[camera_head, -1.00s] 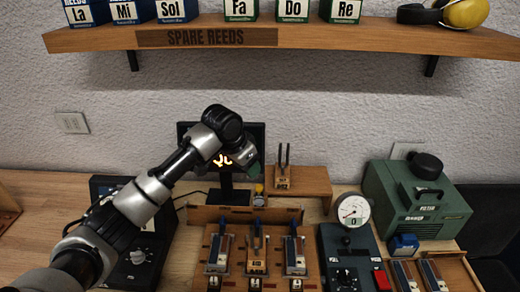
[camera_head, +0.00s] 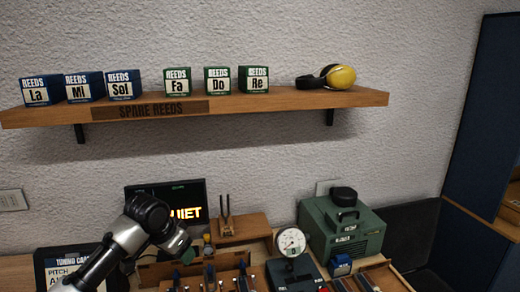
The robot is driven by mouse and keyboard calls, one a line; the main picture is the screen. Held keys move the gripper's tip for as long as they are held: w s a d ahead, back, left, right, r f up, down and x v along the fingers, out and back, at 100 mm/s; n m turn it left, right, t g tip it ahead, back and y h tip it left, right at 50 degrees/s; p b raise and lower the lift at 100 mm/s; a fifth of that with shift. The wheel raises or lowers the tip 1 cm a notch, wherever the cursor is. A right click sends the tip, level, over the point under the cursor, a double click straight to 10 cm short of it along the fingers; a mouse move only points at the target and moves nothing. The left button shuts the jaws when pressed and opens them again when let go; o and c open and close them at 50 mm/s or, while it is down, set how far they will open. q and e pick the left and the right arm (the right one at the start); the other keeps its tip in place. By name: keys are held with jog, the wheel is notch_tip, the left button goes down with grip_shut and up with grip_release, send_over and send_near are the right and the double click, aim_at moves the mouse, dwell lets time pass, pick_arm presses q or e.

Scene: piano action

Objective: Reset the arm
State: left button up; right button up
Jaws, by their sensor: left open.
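My left arm comes in from the lower left, silver and black, bent at a dark joint. My left gripper (camera_head: 184,248) is at its end, in front of the lower part of the dark screen (camera_head: 160,197) and above the left part of the wooden reed rack (camera_head: 152,271). The gripper is open, small and partly hidden by my own wrist. I see nothing held in it. My right arm and gripper are out of the picture.
A green machine (camera_head: 340,228) and a round dial gauge (camera_head: 291,242) stand to the right. A tuning device (camera_head: 60,266) is at the left, partly behind my arm. A wooden shelf (camera_head: 250,105) with several reed boxes and yellow earmuffs (camera_head: 340,77) hangs above.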

pick_arm(q)
jog(key=s+d+f, duration=0.3)
jog(key=s+f, duration=0.5)
jog(key=s, duration=0.1)
jog(key=s+d+f, duration=0.3)
jog(key=s+f, duration=0.4)
jog(key=s, duration=0.3)
jog(key=s+a+f+n+y, duration=0.1)
jog(key=s+a+n, duration=0.15)
jog(key=s, duration=0.65)
jog(key=s+a+n+y, duration=0.15)
jog(key=s+a, duration=0.25)
jog(key=s, duration=0.5)
notch_tip(320, 180, down, 28)
jog(key=s+g+b, duration=0.1)
jog(key=s+g, duration=0.1)
jog(key=s+a+f+b, duration=0.1)
jog(key=s+a+f, duration=0.2)
jog(key=s+f, duration=1.2)
jog(key=shift+s+f+g, duration=0.4)
jog(key=shift+f, duration=0.25)
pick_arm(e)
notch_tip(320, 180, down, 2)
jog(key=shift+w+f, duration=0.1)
